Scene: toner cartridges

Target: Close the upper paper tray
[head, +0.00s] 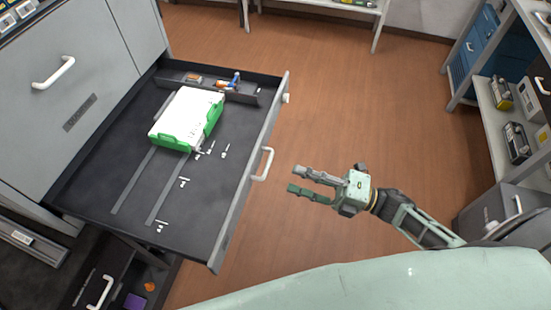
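The upper tray (195,217) is a dark, shallow drawer with a grey front, pulled far out from the grey cabinet at the left. Its white handle (263,164) is on the front panel, facing right. Inside it lies a white and green box (187,118), toward the back. My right gripper (294,179) is open and empty, with its two fingers pointing left at the handle. A gap of floor shows between the fingertips and the handle. My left gripper is not in view.
The tray also holds several small white pieces and an orange and blue item (229,82). Another open drawer (125,280) with a white handle is below at the lower left. A shelf (508,105) with devices stands at the right. Wooden floor (350,100) is clear between.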

